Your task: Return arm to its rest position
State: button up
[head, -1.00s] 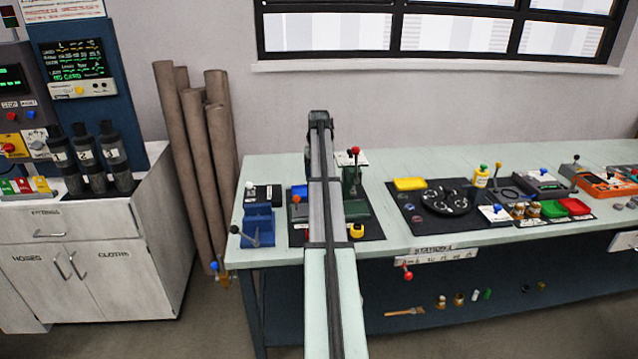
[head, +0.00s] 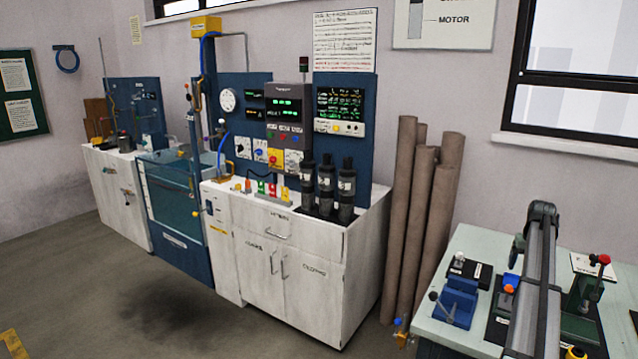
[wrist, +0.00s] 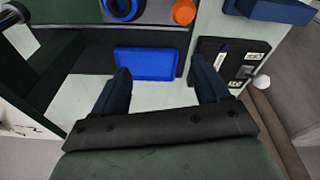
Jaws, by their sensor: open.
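My gripper (wrist: 159,66) is open in the wrist view, its two dark blue fingers spread apart with nothing held between them. A blue rectangular tray (wrist: 146,64) shows beyond and between the fingertips. In the head view my arm (head: 535,270) reaches out over the green-topped workbench (head: 478,246) at the right. The gripper's fingers cannot be made out there.
A blue vise (head: 455,300) stands left of my arm on the bench, and a dark green fixture (head: 585,290) stands right of it. Brown rolls (head: 425,210) lean against the wall. A white cabinet (head: 290,255) stands left; open floor lies before it.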

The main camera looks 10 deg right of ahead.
jog(key=w+a+f+t+h, duration=0.15)
jog(key=w+a+t, duration=0.35)
jog(key=w+a, duration=0.7)
jog(key=w+a+f+t+h, duration=0.15)
jog(key=w+a+t, duration=0.5)
jog(key=w, duration=0.95)
jog(key=s+a+f+n+g+y, duration=0.1)
jog(key=s+a+f+g, duration=0.25)
jog(key=a+f, duration=1.3)
jog(key=s+a+f+n+g+y, duration=0.15)
jog(key=s+a+f+g, duration=0.25)
jog(key=s+a+f, duration=0.8)
jog(key=s+a+f+n+g+y, duration=0.1)
jog(key=s+a+f+g+y, duration=0.15)
jog(key=s+a+f, duration=0.95)
jog(key=s+a+f+n+g, duration=0.1)
jog(key=s+a+f+g, duration=0.1)
jog(key=s, duration=1.2)
jog(key=s+a+f+n+g, duration=0.1)
jog(key=s+a+f+g, duration=0.1)
jog(key=s, duration=1.3)
jog(key=s+a+f+n+g, duration=0.1)
jog(key=s+g, duration=0.5)
jog(key=s, duration=0.9)
jog(key=shift+s+a+f, duration=0.2)
jog(key=shift+a+f, duration=0.65)
jog(key=shift+a, duration=0.3)
